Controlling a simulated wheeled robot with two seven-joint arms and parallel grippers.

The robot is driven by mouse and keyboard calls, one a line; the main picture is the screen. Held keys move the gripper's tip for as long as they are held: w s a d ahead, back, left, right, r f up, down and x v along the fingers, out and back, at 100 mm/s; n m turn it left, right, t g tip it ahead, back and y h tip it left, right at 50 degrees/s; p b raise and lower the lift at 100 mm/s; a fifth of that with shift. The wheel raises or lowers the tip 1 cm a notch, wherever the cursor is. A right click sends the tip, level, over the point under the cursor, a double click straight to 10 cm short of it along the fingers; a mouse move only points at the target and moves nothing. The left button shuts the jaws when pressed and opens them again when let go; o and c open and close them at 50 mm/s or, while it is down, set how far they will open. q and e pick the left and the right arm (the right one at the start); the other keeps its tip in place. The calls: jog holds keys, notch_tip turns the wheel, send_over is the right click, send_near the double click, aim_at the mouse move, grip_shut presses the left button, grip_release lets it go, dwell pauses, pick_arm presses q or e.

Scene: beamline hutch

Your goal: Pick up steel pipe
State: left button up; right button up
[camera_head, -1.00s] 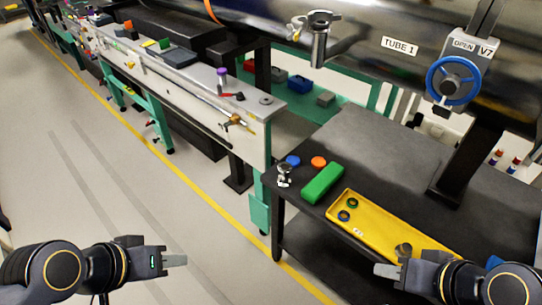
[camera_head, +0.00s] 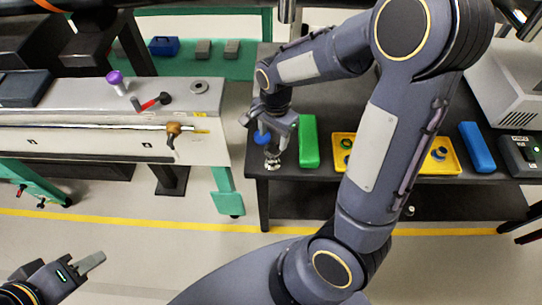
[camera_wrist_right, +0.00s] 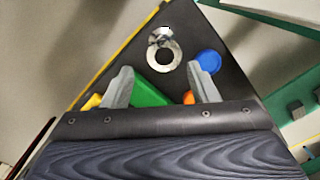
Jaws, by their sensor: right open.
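The steel pipe (camera_head: 272,160) is a short shiny flanged piece at the near left corner of the dark table. In the right wrist view it shows as a bright metal ring (camera_wrist_right: 166,57) with a shiny part at its top. My right gripper (camera_head: 275,138) reaches down just behind and above it. Its two fingers (camera_wrist_right: 160,72) are spread, with the pipe apart from them, ahead of the gap and nothing between the tips. My left gripper (camera_head: 92,262) is low at the left, over the floor, away from the table; its finger gap does not show clearly.
A blue disc (camera_wrist_right: 208,62) lies close beside the right fingers, and an orange disc (camera_wrist_right: 188,97) lies nearer. A green block (camera_head: 309,142) and a yellow tray (camera_head: 422,166) stand right of the pipe. My right arm hides much of the table.

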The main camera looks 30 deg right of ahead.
aim_at(273, 149)
jog(key=shift+w+f, duration=0.2)
jog(key=shift+f, duration=0.35)
jog(key=shift+m, duration=0.3)
jog(key=f, duration=0.7)
jog(key=shift+w+d+f, duration=0.2)
jog(key=shift+w+f, duration=0.05)
jog(key=shift+f, duration=0.1)
jog(key=shift+c, duration=0.4)
jog(key=c, duration=0.7)
